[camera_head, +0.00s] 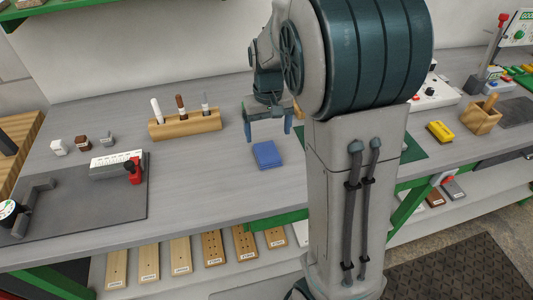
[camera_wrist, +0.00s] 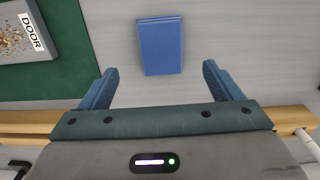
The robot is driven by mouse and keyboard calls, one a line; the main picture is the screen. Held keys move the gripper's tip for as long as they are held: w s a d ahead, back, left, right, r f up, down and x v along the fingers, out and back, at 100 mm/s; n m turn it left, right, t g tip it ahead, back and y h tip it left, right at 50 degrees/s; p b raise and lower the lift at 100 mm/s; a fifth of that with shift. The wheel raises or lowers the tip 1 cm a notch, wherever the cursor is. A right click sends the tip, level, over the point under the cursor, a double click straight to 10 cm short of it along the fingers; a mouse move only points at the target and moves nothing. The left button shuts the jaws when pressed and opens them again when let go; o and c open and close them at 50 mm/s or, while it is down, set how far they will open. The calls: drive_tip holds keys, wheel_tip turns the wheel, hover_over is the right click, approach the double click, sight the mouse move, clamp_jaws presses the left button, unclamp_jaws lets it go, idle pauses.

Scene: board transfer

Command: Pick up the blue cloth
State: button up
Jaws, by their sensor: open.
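The blue cloth (camera_head: 266,155) is a folded rectangle lying flat on the grey workbench, near the middle. It also shows in the wrist view (camera_wrist: 161,45), ahead of the fingers and roughly centred between them. My gripper (camera_head: 269,138) hangs above the bench just behind the cloth in the head view. In the wrist view my gripper (camera_wrist: 157,77) has its two blue fingers spread wide with nothing between the tips. The cloth is fully visible in the wrist view and is apart from the fingers.
A wooden block with several upright tools (camera_head: 185,125) stands left of my gripper. A green mat (camera_wrist: 60,75) with a box marked DOOR (camera_wrist: 22,32) lies beside the cloth. Bench around the cloth is clear.

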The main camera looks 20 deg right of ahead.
sight(267, 152)
wheel_tip(267, 152, down, 8)
drive_tip(key=shift+a+r+p, duration=0.1)
drive_tip(key=shift+r+p, duration=0.05)
drive_tip(key=shift+p, duration=0.2)
drive_tip(key=c, duration=1.1)
